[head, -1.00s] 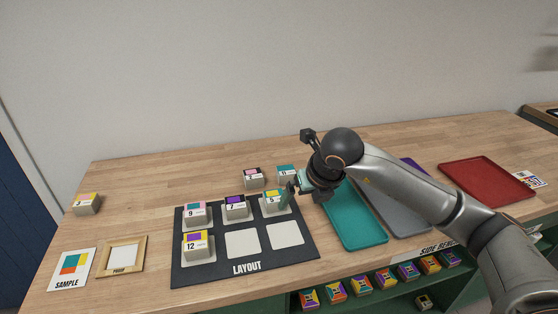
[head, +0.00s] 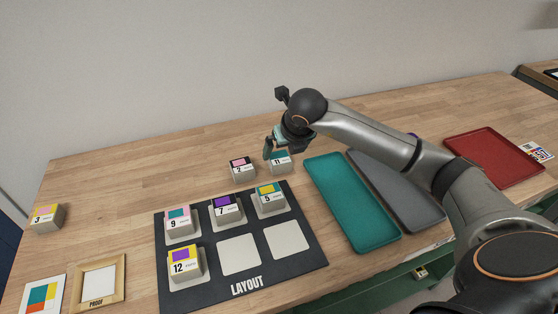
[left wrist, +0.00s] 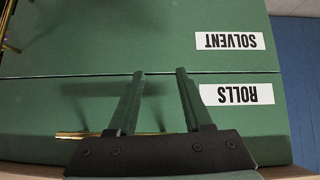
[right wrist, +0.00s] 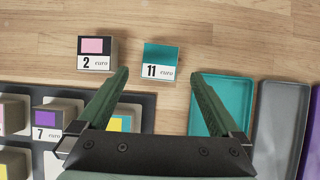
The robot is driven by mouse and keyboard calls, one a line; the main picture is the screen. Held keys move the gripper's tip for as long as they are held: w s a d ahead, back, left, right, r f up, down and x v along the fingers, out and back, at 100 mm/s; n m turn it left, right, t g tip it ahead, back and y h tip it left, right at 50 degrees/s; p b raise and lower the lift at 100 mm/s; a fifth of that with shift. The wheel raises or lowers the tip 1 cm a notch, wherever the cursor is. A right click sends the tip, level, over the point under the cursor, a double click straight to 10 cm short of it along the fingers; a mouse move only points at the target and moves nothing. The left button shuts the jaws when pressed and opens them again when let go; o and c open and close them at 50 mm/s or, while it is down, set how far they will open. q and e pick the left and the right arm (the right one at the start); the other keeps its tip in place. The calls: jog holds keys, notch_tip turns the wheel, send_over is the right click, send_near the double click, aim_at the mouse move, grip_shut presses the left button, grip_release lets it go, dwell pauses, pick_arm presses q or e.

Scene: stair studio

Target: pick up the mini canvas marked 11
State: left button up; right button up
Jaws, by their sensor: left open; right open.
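The mini canvas marked 11 (head: 281,163), with a teal top, stands on the wooden bench behind the layout board, just right of the canvas marked 2 (head: 242,171). In the right wrist view canvas 11 (right wrist: 159,62) lies ahead of and between the fingertips, apart from them. My right gripper (head: 271,149) is open and empty, close to canvas 11 and partly in front of it in the head view; it also shows in the right wrist view (right wrist: 160,80). My left gripper (left wrist: 160,75) is open and empty, facing green drawer fronts labelled SOLVENT and ROLLS.
The dark layout board (head: 310,262) holds canvases 9, 7, 5 and 12, with two bare pads. A teal tray (head: 352,205), a grey tray (head: 395,190) and a red tray (head: 493,158) lie to the right. Canvas 3 (head: 47,218) stands far left.

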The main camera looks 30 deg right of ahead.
aim_at(279, 157)
jog(key=shift+p+x, duration=0.3)
jog(key=shift+x, duration=3)
jog(key=c, duration=1.3)
jog(key=shift+c, duration=0.2)
jog(key=shift+w+r, duration=0.1)
jog(key=shift+r, duration=0.1)
